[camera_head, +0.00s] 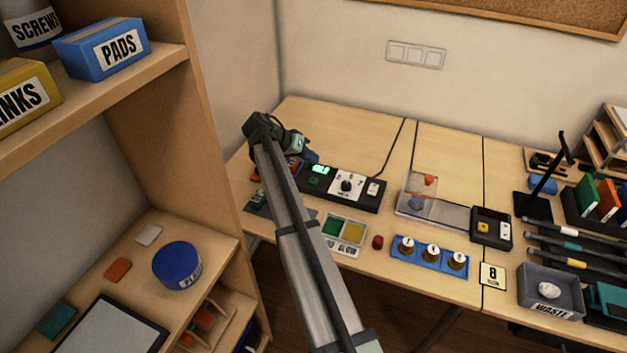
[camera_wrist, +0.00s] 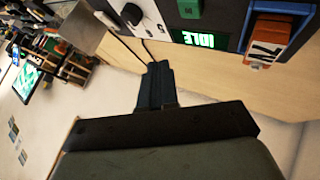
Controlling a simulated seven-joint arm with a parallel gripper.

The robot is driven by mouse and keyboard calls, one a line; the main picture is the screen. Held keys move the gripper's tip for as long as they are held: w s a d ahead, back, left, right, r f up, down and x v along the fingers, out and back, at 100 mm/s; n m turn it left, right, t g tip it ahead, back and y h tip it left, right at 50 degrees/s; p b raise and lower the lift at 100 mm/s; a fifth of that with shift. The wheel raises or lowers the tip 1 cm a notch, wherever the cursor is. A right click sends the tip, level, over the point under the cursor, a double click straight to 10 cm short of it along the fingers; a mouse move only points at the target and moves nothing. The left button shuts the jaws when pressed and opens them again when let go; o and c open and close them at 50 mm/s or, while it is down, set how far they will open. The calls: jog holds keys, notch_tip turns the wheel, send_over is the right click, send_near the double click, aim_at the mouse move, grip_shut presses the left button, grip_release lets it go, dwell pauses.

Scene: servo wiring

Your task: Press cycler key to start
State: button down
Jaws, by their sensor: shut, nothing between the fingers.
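The cycler is a long black panel; in the head view it carries a lit green display (camera_head: 321,168), a green key (camera_head: 315,181), a black knob (camera_head: 346,186) and a white switch (camera_head: 373,188). In the wrist view the display (camera_wrist: 192,38) reads IDLE upside down, with the green key (camera_wrist: 189,9) above it at the top edge. My gripper (camera_wrist: 157,70) is shut and empty, pointing toward the table beside the panel, apart from the key. In the head view my arm partly hides the panel's left end, and the fingertips are hard to make out.
An orange block (camera_wrist: 268,38) sits in a blue holder next to the display. A tray with green and yellow pads (camera_head: 344,229), a red button (camera_head: 377,242) and a blue rack (camera_head: 430,257) stand in front of the cycler. A wooden shelf (camera_head: 205,130) stands left.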

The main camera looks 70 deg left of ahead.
aim_at(310, 180)
jog(key=shift+f, duration=2.7)
jog(key=shift+f, duration=0.15)
jog(key=shift+f, duration=0.3)
jog(key=shift+f, duration=0.5)
dwell(0.9)
jog(key=shift+r, duration=0.95)
jog(key=shift+r, duration=2.5)
